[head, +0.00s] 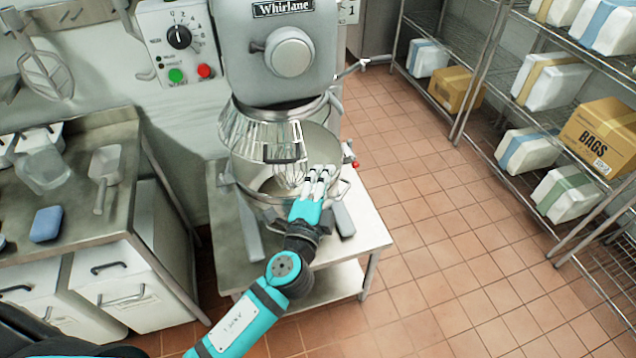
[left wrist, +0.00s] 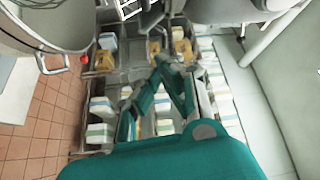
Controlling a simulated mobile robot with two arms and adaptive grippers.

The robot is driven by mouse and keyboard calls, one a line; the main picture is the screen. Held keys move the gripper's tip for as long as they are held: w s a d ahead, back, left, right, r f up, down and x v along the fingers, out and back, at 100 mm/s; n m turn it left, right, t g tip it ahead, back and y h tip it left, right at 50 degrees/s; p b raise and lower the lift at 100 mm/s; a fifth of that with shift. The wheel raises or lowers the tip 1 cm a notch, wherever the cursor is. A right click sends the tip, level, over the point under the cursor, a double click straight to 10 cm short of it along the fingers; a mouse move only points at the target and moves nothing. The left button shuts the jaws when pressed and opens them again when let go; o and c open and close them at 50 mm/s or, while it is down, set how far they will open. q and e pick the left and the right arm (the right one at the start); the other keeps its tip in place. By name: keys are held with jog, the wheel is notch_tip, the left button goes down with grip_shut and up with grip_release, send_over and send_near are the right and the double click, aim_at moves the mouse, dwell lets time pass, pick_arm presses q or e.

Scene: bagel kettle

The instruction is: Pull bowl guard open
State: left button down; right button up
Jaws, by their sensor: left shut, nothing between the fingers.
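The mixer (head: 290,50) stands against the back wall. Its wire bowl guard (head: 245,130) hangs under the mixer head, over the left and front of the steel bowl (head: 330,140). A dark guard handle (head: 283,159) shows at the guard's lower front edge. The bowl's right side shows no wires over it. My left gripper (head: 318,178) is shut and empty, at the front right of the bowl, to the right of and a little below the handle. In the left wrist view the fingers (left wrist: 165,75) are together, with the bowl (left wrist: 50,22) at upper left. My right gripper is out of view.
The mixer stands on a low steel table (head: 375,235). A steel counter (head: 120,200) with a scoop (head: 104,170) and a blue sponge (head: 46,223) is at left. Wire shelves (head: 500,110) with boxes stand at right. The tiled floor (head: 440,250) between is clear.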

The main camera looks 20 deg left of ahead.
pick_arm(q)
jog(key=w+a, duration=0.1)
jog(key=w+a+p, duration=0.2)
jog(key=shift+w+a+f, duration=0.1)
jog(key=shift+a+f, duration=0.15)
jog(key=shift+f, duration=0.05)
jog(key=shift+w, duration=0.1)
